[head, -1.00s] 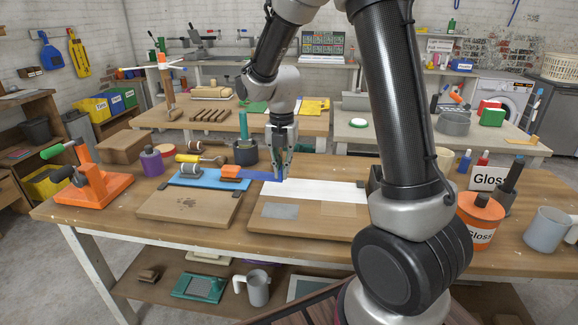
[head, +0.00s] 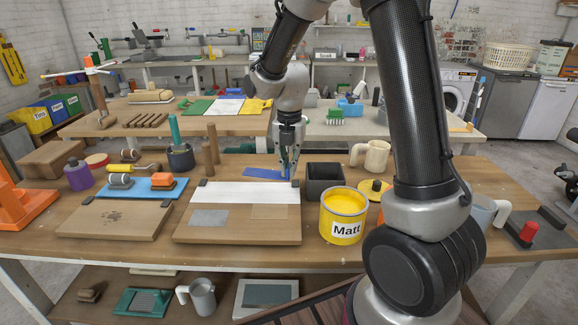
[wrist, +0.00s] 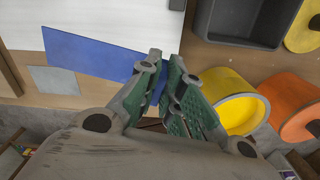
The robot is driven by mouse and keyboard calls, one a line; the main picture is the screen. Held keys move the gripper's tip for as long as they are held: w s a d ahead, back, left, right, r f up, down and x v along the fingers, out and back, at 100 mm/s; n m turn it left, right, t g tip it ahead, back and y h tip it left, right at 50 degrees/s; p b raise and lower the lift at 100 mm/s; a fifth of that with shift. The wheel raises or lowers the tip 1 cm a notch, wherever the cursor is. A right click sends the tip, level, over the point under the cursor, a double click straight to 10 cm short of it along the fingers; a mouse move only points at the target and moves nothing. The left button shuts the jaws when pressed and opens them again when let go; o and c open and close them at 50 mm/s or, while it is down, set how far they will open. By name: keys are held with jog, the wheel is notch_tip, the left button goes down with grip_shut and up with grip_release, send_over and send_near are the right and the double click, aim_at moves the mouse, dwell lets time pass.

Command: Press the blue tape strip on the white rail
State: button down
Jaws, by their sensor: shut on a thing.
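The white rail (head: 232,193) is a flat white band along the far side of a wooden board (head: 235,236) on the workbench. My gripper (head: 288,172) is near the rail's right end, shut on one end of the blue tape strip (head: 264,174). The strip stretches out to the left from the jaws. In the wrist view the strip (wrist: 85,50) crosses in front of the white rail (wrist: 110,15), and its right end goes between my fingers (wrist: 165,88). It seems held above the rail; I cannot tell whether any of it touches.
A dark open box (head: 325,180) and a yellow Matt paint tin (head: 343,217) stand just right of the board. A grey patch (head: 208,217) lies on the board. Dark clips (head: 202,183) sit at the rail's ends. A blue board with tools (head: 140,187) lies to the left.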

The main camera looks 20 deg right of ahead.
aim_at(289, 200)
jog(key=shift+f, duration=0.15)
jog(key=shift+a+f, duration=0.1)
jog(key=shift+f, duration=3.85)
jog(key=shift+f, duration=0.1)
jog(key=c, duration=1.5)
grip_release()
notch_tip(289, 200, up, 12)
